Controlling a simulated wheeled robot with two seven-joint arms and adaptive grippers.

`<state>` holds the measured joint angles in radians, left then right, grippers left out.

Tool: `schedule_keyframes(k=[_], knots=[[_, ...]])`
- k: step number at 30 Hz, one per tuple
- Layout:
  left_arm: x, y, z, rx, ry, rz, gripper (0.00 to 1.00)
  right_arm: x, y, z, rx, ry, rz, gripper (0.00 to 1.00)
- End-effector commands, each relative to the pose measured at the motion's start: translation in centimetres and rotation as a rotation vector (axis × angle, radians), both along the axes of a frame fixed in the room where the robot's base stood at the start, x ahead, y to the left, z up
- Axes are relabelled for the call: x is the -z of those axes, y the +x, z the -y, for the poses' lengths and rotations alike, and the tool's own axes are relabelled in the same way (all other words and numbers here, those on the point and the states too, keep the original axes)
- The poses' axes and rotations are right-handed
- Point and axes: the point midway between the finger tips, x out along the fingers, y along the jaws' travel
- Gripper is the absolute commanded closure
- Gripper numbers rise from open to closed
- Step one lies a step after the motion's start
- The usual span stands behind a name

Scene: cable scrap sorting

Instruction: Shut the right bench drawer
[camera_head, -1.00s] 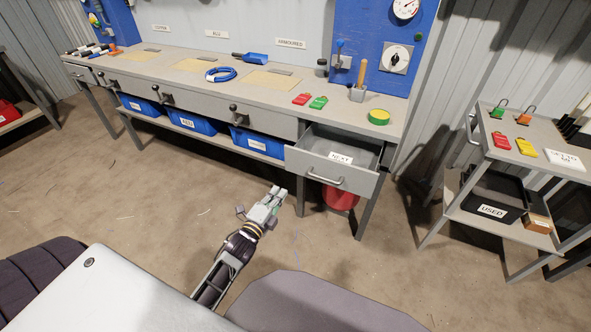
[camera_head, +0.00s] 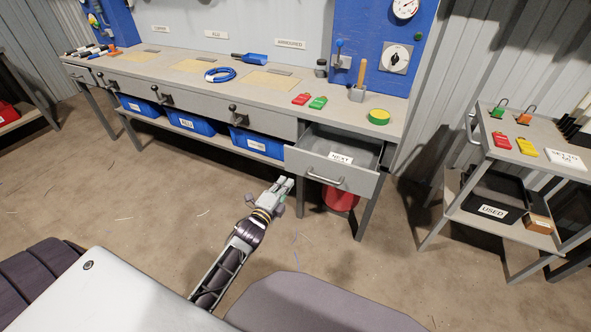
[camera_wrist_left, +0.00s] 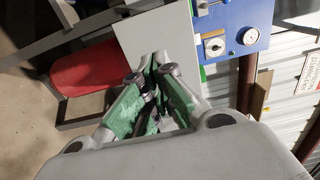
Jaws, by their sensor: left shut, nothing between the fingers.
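The right bench drawer (camera_head: 330,172) stands pulled out at the right end of the bench, with a bar handle (camera_head: 325,179) on its grey front and a "NEXT" label inside. My left gripper (camera_head: 284,183) is shut and empty, in front of the drawer and to the left of its handle in the head view, apart from it. In the left wrist view the shut fingers (camera_wrist_left: 152,75) point toward a plain grey panel (camera_wrist_left: 160,38), which looks like the drawer front. My right gripper is not in view.
A red bin (camera_head: 341,198) stands below the drawer. A trolley (camera_head: 470,185) stands at the right.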

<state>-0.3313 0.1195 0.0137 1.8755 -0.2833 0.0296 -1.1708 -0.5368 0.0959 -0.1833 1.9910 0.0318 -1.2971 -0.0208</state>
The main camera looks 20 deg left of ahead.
Motion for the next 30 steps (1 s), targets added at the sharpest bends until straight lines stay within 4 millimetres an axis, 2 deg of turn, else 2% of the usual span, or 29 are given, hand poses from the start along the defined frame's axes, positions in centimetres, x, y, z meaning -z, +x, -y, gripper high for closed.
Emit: schedule_keyframes(k=[8, 30], knots=[[0.0, 2.3, 0.0, 0.0, -0.001, 0.002, 1.0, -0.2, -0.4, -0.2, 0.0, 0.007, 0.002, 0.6], [0.0, 7.9, 0.3, 0.0, -0.001, 0.001, 1.0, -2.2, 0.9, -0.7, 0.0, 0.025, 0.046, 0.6]])
